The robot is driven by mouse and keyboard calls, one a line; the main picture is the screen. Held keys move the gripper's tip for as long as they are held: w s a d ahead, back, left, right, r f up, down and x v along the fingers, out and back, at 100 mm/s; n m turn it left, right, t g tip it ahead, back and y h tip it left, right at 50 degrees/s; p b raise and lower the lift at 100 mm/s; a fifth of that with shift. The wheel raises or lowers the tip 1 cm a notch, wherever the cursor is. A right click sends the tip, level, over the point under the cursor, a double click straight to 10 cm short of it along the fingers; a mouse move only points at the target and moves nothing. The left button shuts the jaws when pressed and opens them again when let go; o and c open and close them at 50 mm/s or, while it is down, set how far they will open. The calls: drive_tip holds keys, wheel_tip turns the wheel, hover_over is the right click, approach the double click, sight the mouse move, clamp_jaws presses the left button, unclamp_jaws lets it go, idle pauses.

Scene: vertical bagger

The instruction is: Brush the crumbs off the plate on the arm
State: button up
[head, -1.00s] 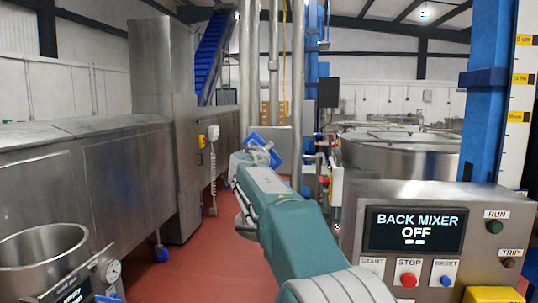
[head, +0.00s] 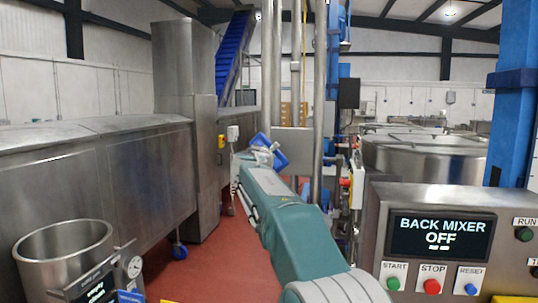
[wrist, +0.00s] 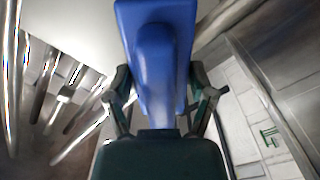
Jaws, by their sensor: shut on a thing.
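A blue brush-like tool (wrist: 156,22) with a handle fills the upper middle of the wrist view. My gripper (wrist: 157,98) is shut on its handle, with one finger on each side. In the head view my gripper (head: 258,158) is small at the far end of my arm, and the blue tool (head: 278,156) shows there too. The tool's bristles are not clear to me. A pale blurred surface (wrist: 70,22) lies behind the tool in the wrist view.
A control box with a BACK MIXER OFF screen (head: 440,236) stands close at the right. A long steel housing (head: 110,180) and a steel pot (head: 62,250) are at the left. Steel pipes (head: 321,90) rise behind my gripper. Red floor (head: 225,255) is clear between.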

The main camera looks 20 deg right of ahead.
drive_tip(key=shift+v, duration=2.95)
drive_tip(key=shift+s, duration=0.15)
drive_tip(key=v, duration=0.2)
drive_tip(key=shift+s+a, duration=0.25)
